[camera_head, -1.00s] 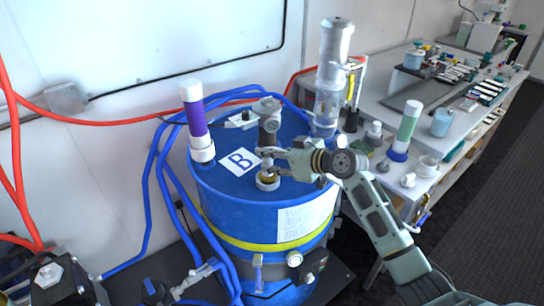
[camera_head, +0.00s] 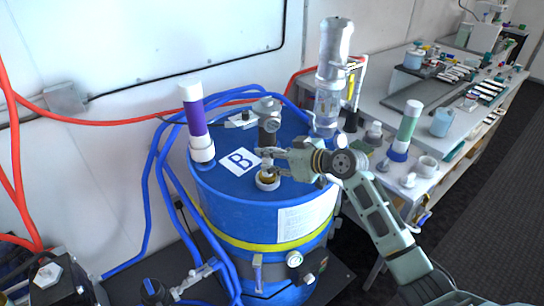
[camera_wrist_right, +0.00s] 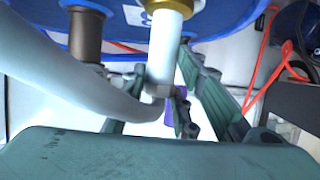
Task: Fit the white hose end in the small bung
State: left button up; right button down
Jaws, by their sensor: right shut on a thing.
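The blue drum (camera_head: 260,215) stands upright with a label B on its top. The small bung (camera_head: 267,182), a pale ring with a brassy inside, sits on the drum top near its front edge. My right gripper (camera_head: 272,163) is just above it, shut on the white hose end. In the right wrist view the white hose end (camera_wrist_right: 166,45) is a straight white tube between my fingers (camera_wrist_right: 162,92), reaching the brassy bung rim (camera_wrist_right: 180,5). How deep it sits is hidden. The white hose (camera_wrist_right: 65,75) curves away left. My left gripper is not in view.
A brown pipe with a grey valve (camera_head: 267,108) rises just behind the bung. A purple-and-white cylinder (camera_head: 195,122) and a tall clear cylinder (camera_head: 332,75) stand on either side. Blue hoses (camera_head: 158,165) run left of the drum. A cluttered bench (camera_head: 375,85) is at the right.

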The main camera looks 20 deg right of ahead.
aim_at(272, 159)
jog(key=shift+f+b, duration=0.35)
jog(key=shift+f, duration=0.1)
jog(key=c, duration=1.7)
grip_release()
jog(key=shift+c, duration=0.2)
jog(key=shift+o, duration=0.3)
jog(key=shift+s, duration=0.1)
jog(key=shift+p+v, duration=0.45)
jog(key=shift+v, duration=0.4)
jog(key=shift+p+v, duration=0.7)
jog(key=shift+v, duration=1.3)
jog(key=shift+p+v, duration=0.5)
jog(key=shift+v, duration=2.15)
